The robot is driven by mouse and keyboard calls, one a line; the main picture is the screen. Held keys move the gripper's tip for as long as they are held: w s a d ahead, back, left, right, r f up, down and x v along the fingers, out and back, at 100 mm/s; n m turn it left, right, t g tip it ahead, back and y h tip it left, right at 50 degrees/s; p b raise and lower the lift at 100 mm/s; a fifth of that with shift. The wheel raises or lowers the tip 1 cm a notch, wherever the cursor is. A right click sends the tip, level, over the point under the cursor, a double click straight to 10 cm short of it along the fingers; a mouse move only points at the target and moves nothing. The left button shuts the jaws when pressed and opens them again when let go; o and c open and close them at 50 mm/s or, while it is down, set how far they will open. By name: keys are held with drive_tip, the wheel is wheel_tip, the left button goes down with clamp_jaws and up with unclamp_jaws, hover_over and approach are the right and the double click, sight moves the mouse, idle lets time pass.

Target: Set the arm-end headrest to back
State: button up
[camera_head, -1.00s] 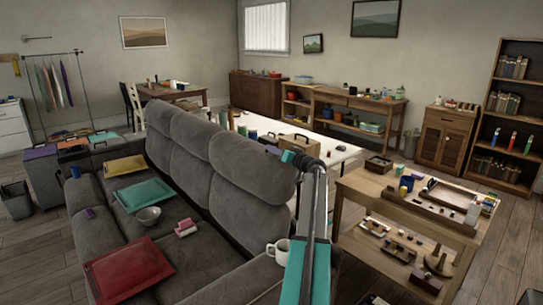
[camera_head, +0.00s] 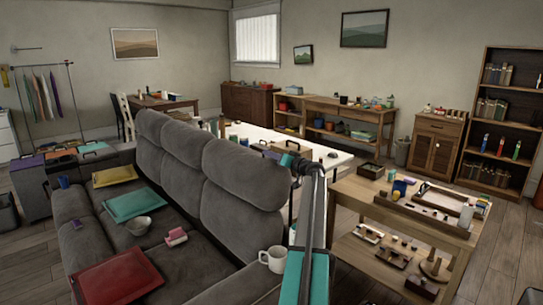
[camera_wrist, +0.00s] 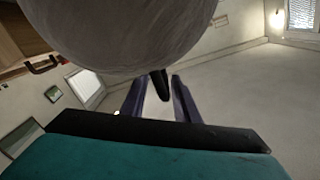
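The grey sofa (camera_head: 190,215) has a row of padded headrests along its back. The arm-end headrest (camera_head: 243,172) is the nearest, at the right end, and looks upright. My gripper (camera_head: 297,163) is beside its right edge, small and partly hidden by my arm. In the wrist view, a large grey rounded surface, seemingly this headrest (camera_wrist: 130,35), fills the top. My gripper's two dark fingers (camera_wrist: 160,100) stand apart below it. A small black piece (camera_wrist: 160,84) shows between them; I cannot tell whether they touch it or the headrest.
A white mug (camera_head: 273,259) stands on the near sofa arm, below my gripper. A wooden table (camera_head: 345,193) with loose objects is at the right, and a long white table (camera_head: 335,153) is behind the sofa.

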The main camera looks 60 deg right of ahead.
drive_tip(key=shift+w, duration=0.1)
drive_tip(key=shift+a+r, duration=0.1)
drive_tip(key=b+v, duration=0.2)
drive_tip(key=v, duration=1.1)
drive_tip(key=shift+s, duration=0.4)
